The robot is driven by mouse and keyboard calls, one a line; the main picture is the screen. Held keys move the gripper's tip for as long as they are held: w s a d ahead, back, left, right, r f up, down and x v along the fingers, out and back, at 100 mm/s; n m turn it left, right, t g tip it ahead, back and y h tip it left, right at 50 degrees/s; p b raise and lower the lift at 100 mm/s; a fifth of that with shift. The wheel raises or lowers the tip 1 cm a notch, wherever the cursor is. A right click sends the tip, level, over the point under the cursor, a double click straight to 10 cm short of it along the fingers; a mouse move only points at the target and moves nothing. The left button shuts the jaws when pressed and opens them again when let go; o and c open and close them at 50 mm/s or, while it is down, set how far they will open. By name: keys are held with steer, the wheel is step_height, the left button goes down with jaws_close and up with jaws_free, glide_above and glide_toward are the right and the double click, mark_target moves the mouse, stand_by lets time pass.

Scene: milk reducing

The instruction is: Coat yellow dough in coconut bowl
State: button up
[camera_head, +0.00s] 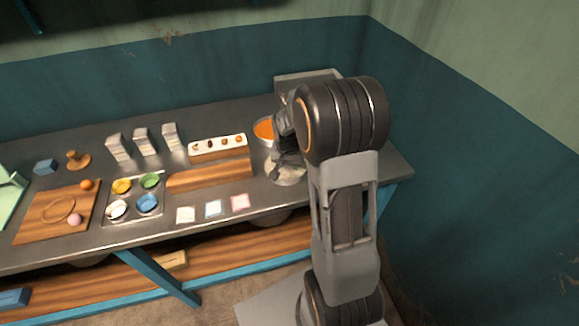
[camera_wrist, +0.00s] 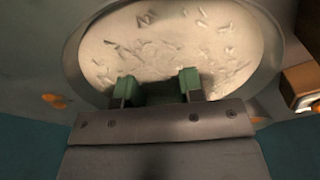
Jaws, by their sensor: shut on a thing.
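The coconut bowl (camera_head: 287,178) stands near the right part of the table, partly hidden by my arm. In the wrist view its pale coating with white flakes (camera_wrist: 165,40) fills the bowl. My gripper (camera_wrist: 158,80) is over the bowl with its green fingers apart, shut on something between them. What it holds is hidden in the dark gap; no yellow dough ball shows plainly, so I take it to be the dough. Whether it touches the flakes I cannot tell.
An orange-filled pot (camera_head: 264,128) stands just behind the bowl. A wooden block with a white tray of small balls (camera_head: 218,146) is to the left. Further left are a tray of coloured bowls (camera_head: 136,198) and a board (camera_head: 40,222) with an orange and a pink ball.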

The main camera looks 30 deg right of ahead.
steer(key=shift+w+a, duration=0.2)
steer(key=shift+a, duration=0.05)
steer(key=shift+s+a, duration=0.15)
steer(key=shift+a, duration=0.15)
steer(key=shift+s, duration=0.35)
steer(key=shift+s+d+b, duration=0.2)
steer(key=shift+b, duration=0.1)
steer(key=shift+d, duration=0.25)
steer(key=shift+w+d, duration=0.15)
steer(key=shift+w, duration=0.15)
steer(key=shift+w+a, duration=0.2)
steer(key=shift+w, duration=0.15)
steer(key=shift+a, duration=0.3)
steer(key=shift+s+a, duration=0.15)
steer(key=shift+s, duration=0.1)
